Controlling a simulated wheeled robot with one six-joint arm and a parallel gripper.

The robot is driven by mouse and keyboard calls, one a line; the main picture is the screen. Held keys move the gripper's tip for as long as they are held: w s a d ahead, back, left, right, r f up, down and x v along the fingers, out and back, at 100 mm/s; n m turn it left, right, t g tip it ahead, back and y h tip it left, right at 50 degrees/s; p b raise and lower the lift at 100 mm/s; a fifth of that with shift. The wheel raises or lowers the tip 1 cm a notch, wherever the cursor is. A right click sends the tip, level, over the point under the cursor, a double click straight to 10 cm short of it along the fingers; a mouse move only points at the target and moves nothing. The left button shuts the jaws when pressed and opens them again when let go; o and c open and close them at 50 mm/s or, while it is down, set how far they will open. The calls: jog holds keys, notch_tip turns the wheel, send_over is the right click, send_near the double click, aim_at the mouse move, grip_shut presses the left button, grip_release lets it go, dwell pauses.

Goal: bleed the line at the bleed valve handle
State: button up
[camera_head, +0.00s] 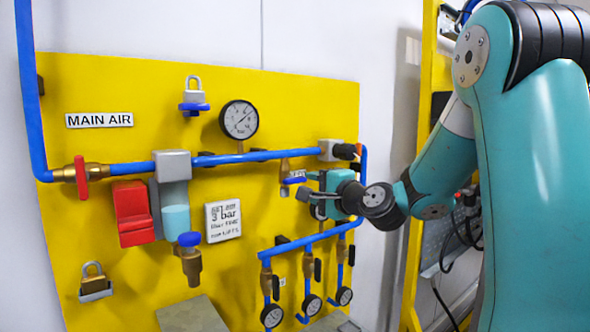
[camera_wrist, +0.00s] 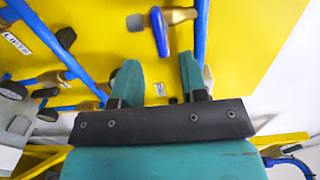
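A small blue lever handle (camera_head: 294,180) on a brass valve is on the yellow board, just left of my gripper (camera_head: 309,186) in the head view. It appears to be the bleed valve handle, but I see no readable label on it. In the wrist view the blue handle (camera_wrist: 159,32) hangs from the brass valve body (camera_wrist: 180,15), just beyond and between my fingertips. My gripper (camera_wrist: 159,66) is open there, its two teal fingers apart with nothing between them. The fingers partly hide the valve area in the head view.
A blue pipe (camera_head: 240,158) crosses the board below a pressure gauge (camera_head: 239,120). A lower manifold (camera_head: 312,238) carries several small valves and gauges close under my gripper. A red-handled valve (camera_head: 82,176), a red block (camera_head: 133,212) and a filter bowl (camera_head: 176,219) are at left.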

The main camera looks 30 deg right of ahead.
aim_at(298, 180)
jog(key=w+p, duration=0.3)
jog(key=w, duration=0.3)
jog(key=shift+w+a+r, duration=0.1)
jog(key=shift+w+r, duration=0.05)
jog(key=shift+w, duration=0.6)
jog(key=shift+f, duration=0.2)
grip_shut()
